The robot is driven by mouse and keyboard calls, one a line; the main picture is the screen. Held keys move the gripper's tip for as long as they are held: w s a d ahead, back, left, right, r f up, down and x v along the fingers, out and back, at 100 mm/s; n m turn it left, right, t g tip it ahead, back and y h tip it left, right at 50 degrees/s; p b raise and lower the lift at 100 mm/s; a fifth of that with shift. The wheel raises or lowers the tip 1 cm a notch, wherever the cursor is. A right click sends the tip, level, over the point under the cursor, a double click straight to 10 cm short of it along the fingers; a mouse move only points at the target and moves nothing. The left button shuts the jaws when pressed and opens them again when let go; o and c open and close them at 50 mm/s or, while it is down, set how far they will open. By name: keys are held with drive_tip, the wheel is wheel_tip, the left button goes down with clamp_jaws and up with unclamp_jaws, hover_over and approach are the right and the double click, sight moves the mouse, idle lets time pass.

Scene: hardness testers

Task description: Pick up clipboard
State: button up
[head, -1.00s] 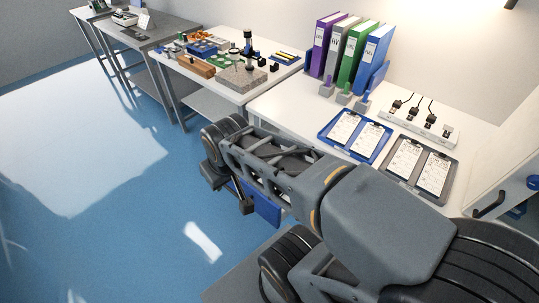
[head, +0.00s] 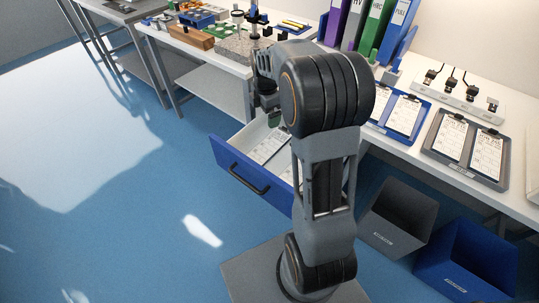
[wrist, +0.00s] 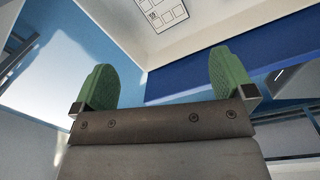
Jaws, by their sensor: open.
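Clipboards with white printed sheets lie inside an open white drawer (head: 233,153) with a blue front; the sheets (head: 270,147) are partly hidden by my arm. Two more clipboards (head: 403,114) lie in a blue tray on the table, and two (head: 487,155) in a grey tray. My gripper (head: 273,117) is over the drawer, partly hidden by my arm. In the wrist view my gripper (wrist: 167,80) has its green fingertips wide apart with nothing between them. A printed sheet (wrist: 162,12) shows at the top, inside the drawer, beyond the blue drawer front (wrist: 225,72).
A grey bin (head: 398,215) and a blue bin (head: 470,262) stand on the floor right of my arm. Binders (head: 372,30) and a charger strip (head: 470,98) are on the table. A granite block (head: 233,43) and tools crowd the table further left. The floor at left is clear.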

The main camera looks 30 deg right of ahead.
drive_tip(key=w+d+f+n+b, duration=0.2)
drive_tip(key=w+d+f+n, duration=0.15)
drive_tip(key=f, duration=0.45)
drive_tip(key=b, duration=0.1)
hover_over(270, 145)
drive_tip(key=shift+n+g, duration=0.3)
drive_tip(key=shift+n, duration=0.05)
wheel_tip(270, 145, down, 6)
drive_tip(key=shift+f, duration=0.2)
drive_tip(key=shift+d+f+b, duration=0.1)
drive_tip(key=shift+f+b, duration=0.85)
drive_tip(key=shift+f, duration=2.25)
drive_tip(key=shift+c, duration=0.2)
drive_tip(key=c, duration=0.7)
